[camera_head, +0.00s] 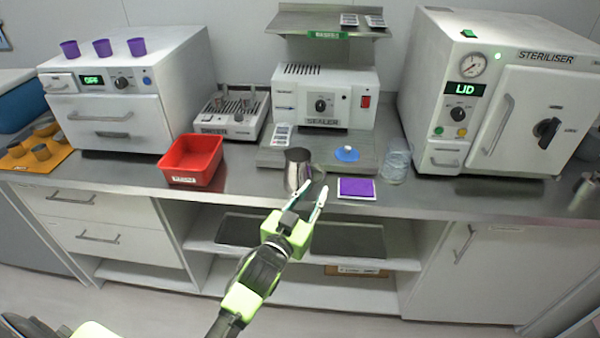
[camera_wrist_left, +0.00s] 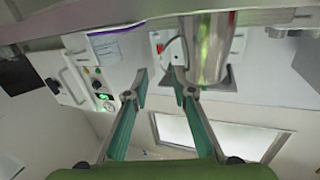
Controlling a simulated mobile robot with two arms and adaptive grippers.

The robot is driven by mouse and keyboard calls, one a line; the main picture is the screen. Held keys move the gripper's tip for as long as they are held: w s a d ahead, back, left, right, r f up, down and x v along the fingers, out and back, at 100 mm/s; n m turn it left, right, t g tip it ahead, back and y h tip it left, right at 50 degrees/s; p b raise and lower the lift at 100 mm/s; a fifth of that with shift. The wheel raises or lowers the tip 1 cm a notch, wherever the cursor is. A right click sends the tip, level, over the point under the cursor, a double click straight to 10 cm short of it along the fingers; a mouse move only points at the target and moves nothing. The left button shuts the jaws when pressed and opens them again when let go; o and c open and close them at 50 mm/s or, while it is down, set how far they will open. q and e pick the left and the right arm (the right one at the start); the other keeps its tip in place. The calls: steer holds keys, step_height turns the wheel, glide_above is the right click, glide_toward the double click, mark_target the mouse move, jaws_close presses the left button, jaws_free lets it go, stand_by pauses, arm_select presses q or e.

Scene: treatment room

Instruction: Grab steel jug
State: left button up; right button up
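The steel jug (camera_head: 297,166) stands upright near the front edge of the steel counter, in front of the sealer. It is shiny with a dark open top. In the left wrist view the jug (camera_wrist_left: 209,45) shows large, off to the right of the space between the fingers. My left gripper (camera_head: 314,187) is open and empty, close in front of the jug; one fingertip overlaps the jug's lower right side in the head view. In the wrist view the left gripper (camera_wrist_left: 159,80) has its fingers apart with nothing between them. My right gripper is out of view.
A purple pad (camera_head: 356,188) lies right of the jug, with a blue domed item (camera_head: 347,153) behind it and a clear beaker (camera_head: 397,163) further right. A red bin (camera_head: 192,160) stands left.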

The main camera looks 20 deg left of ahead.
mark_target(325, 172)
arm_select(q)
steer(key=shift+w+d+p, duration=0.2)
steer(key=shift+w+p, duration=0.5)
steer(key=shift+w, duration=3.35)
jaws_close()
steer(key=shift+r, duration=0.1)
